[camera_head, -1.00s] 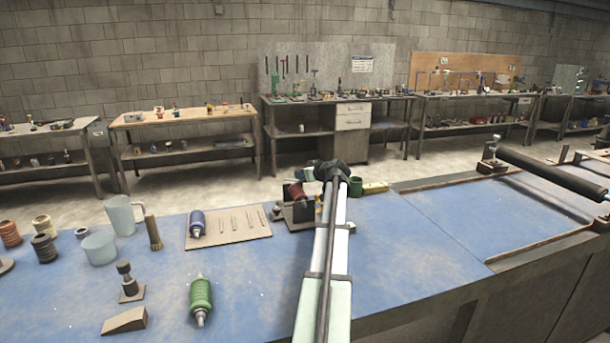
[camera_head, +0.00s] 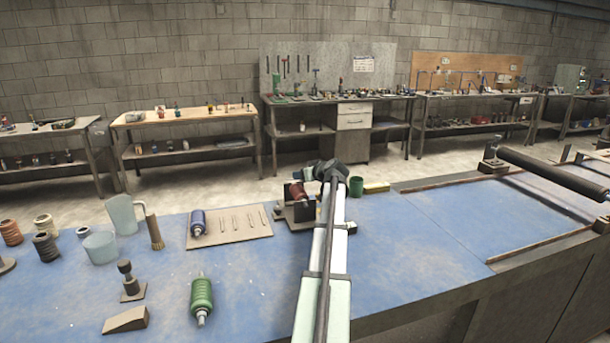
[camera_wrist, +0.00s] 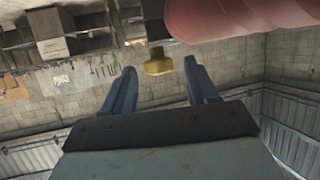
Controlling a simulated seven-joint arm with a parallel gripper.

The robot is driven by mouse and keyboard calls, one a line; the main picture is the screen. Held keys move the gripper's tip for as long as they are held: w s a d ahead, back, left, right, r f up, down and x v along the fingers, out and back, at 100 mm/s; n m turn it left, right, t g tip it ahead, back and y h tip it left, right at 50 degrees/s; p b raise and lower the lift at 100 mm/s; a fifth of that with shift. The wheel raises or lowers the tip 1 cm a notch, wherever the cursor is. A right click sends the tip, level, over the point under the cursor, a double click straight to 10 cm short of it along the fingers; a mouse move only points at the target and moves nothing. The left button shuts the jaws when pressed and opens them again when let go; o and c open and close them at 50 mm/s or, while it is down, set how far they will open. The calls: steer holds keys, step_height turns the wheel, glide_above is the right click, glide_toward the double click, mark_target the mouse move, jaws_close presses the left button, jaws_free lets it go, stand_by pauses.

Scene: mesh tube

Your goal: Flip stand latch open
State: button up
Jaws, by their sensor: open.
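The stand (camera_head: 299,214) is a dark bracket on a base near the far edge of the blue bench, in the head view. It holds a red cylinder (camera_head: 297,192), which also fills the upper right of the wrist view (camera_wrist: 245,18). A yellow knob-like piece (camera_wrist: 158,67), apparently the latch, shows beside the cylinder in the wrist view. My gripper (camera_wrist: 160,64) is open, with its blue fingers either side of the knob in the picture; contact cannot be told. In the head view my gripper (camera_head: 301,174) is just above and behind the stand, and my arm hides the stand's right side.
A board with a blue bottle (camera_head: 198,222) lies left of the stand. A green cup (camera_head: 356,186) is just right of my arm. The bench right of my arm is mostly clear.

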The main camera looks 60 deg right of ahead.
steer(key=v, duration=1.3)
steer(key=shift+s+a, duration=0.25)
steer(key=shift+s, duration=0.05)
steer(key=shift+w+r, duration=0.1)
